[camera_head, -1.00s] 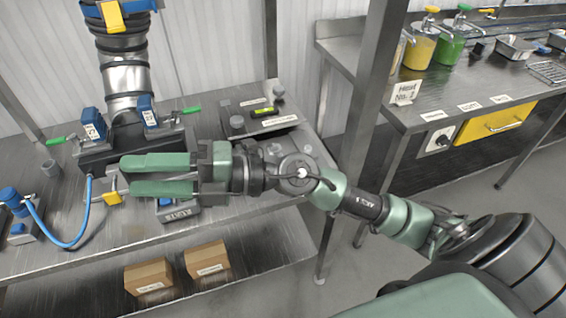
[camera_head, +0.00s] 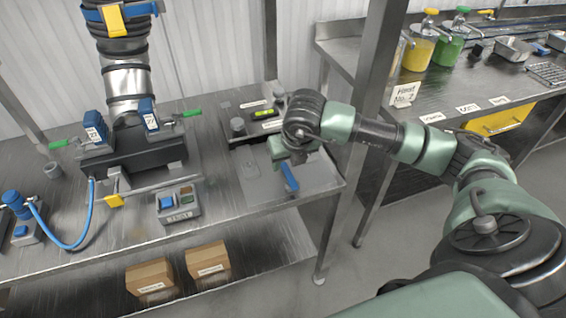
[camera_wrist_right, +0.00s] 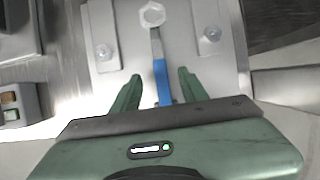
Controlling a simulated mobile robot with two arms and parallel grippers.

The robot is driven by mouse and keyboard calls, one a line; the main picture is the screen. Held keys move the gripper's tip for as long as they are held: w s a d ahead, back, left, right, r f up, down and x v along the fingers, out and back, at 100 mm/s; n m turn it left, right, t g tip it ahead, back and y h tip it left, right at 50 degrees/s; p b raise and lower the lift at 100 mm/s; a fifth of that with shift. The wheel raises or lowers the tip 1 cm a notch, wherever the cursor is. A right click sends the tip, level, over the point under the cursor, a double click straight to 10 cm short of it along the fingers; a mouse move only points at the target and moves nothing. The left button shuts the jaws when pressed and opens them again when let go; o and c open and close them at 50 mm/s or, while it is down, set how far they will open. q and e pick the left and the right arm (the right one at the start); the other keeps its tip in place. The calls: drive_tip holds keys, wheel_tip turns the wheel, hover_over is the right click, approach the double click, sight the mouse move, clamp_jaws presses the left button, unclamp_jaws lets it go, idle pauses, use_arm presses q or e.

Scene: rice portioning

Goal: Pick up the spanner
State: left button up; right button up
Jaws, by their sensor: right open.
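The spanner (camera_head: 289,178) has a blue handle and lies on a grey plate at the right end of the steel bench. In the right wrist view its blue handle (camera_wrist_right: 161,82) points toward me, and its metal shaft runs to a pale hexagonal nut (camera_wrist_right: 152,14). My right gripper (camera_wrist_right: 160,88) is open, with one green finger on each side of the handle and gaps between. In the head view my right gripper (camera_head: 285,155) points down over the plate, and its wrist hides the spanner's far end. My left gripper is not in view.
A dark pipe fixture with blue clamps (camera_head: 135,150) stands on the bench at left. A small grey button box (camera_head: 180,204) sits near the bench's front edge. A steel post (camera_head: 370,90) rises behind my right arm. A second counter (camera_head: 440,90) stands at the right.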

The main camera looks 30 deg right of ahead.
sight(285, 168)
drive_tip(key=shift+x, duration=1.65)
drive_tip(key=shift+s, duration=0.1)
clamp_jaws()
